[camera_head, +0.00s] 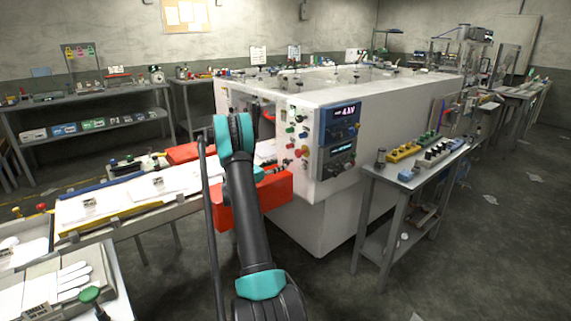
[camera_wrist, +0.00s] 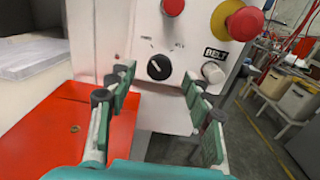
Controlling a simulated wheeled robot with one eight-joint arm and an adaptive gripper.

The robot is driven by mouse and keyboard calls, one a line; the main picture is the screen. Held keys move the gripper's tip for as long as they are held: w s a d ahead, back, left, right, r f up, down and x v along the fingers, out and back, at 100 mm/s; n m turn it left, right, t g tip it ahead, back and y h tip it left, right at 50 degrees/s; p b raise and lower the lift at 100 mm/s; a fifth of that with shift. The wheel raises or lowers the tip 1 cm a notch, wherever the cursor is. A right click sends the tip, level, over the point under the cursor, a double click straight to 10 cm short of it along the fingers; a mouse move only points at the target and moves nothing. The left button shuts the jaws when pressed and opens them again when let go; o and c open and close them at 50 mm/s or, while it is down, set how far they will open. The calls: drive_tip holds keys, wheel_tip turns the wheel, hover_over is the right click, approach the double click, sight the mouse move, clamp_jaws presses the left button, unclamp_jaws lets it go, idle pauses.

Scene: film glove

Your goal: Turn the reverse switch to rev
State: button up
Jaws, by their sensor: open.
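A round black rotary switch (camera_wrist: 158,67) with a pale pointer mark sits on a light panel (camera_wrist: 145,38) in the wrist view. Small markings beside it are too small to read, so I cannot confirm that it is the reverse switch. My gripper (camera_wrist: 157,81) is open, its green-padded fingers on either side below the switch. Nothing is between the fingers, and they appear apart from the switch. In the head view my arm blocks part of the white machine (camera_head: 350,95), and the switch cannot be made out there.
A red-and-yellow mushroom button (camera_wrist: 243,22), a second red button (camera_wrist: 173,6), a pale knob (camera_wrist: 212,72) and a "BELT" label (camera_wrist: 216,54) are near the switch. A red housing (camera_head: 275,190) lies beside my arm. A side table (camera_head: 400,182) stands right of the machine.

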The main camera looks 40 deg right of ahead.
sight(284, 163)
drive_tip(key=shift+w+d, duration=0.2)
drive_tip(key=shift+d, duration=2.35)
drive_tip(key=shift+c, duration=0.6)
drive_tip(key=c, duration=1)
drive_tip(key=shift+c, duration=0.2)
